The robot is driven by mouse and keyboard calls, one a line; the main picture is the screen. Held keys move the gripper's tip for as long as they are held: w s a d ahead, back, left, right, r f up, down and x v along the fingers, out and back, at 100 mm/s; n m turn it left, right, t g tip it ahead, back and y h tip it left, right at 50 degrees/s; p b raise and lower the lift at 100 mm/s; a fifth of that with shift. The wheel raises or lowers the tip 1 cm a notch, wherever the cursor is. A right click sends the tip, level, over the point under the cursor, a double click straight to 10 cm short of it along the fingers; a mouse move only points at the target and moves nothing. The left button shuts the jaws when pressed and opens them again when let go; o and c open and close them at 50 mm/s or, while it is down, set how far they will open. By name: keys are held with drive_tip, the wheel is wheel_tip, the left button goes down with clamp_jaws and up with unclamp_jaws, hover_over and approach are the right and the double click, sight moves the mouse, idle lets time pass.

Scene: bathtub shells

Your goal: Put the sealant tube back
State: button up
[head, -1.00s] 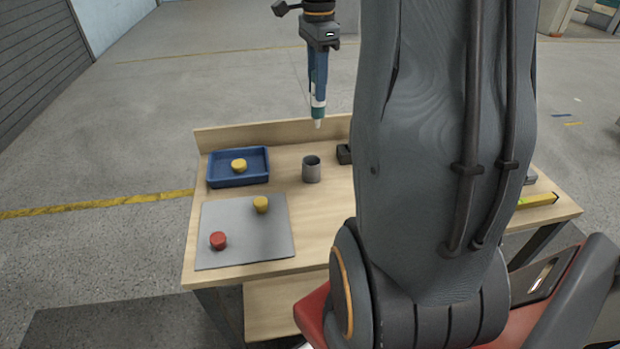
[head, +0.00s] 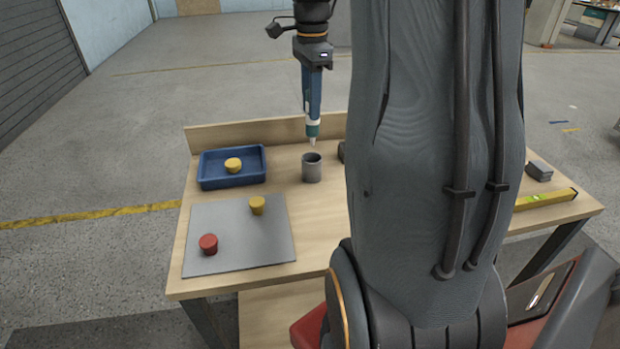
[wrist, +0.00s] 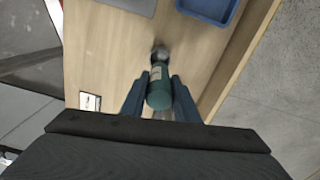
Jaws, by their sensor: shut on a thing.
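The sealant tube (head: 312,129), teal with a white band and a pale nozzle, points nozzle-down in my gripper (head: 312,100). The gripper's blue fingers are shut on it. The grey cup (head: 312,171) stands open-topped on the table, just below the nozzle tip in the head view. The tip looks a little above the cup's rim, and I cannot tell the exact gap. In the wrist view the tube (wrist: 159,93) sits between both fingertips (wrist: 159,82), and it covers most of what lies below its nozzle.
The wooden table (head: 270,192) has a raised back edge. A blue tray (head: 252,183) holds a yellow piece (head: 233,165). A grey mat (head: 235,225) carries a red piece (head: 208,244) and a yellow piece (head: 257,205). A yellow level (head: 545,199) and a grey block (head: 539,171) lie right.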

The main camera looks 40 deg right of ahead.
sight(311, 139)
wheel_tip(311, 139, down, 10)
drive_tip(key=shift+p, duration=0.9)
drive_tip(key=shift+f, duration=0.15)
drive_tip(key=o, duration=1.1)
wheel_tip(311, 139, up, 12)
drive_tip(key=b, duration=0.2)
drive_tip(key=s+a+f+n, duration=0.4)
drive_tip(key=a+n, duration=0.3)
drive_tip(key=a, duration=0.1)
drive_tip(key=s+a+f+n, duration=0.5)
drive_tip(key=a+n, duration=0.2)
drive_tip(key=a, duration=0.1)
drive_tip(key=s+a+f+n, duration=0.4)
drive_tip(key=a+f+n, duration=0.1)
drive_tip(key=a+n, duration=0.2)
drive_tip(key=shift+s+a+f+t, duration=0.2)
drive_tip(key=shift+s+a+t, duration=0.1)
drive_tip(key=shift+a, duration=0.4)
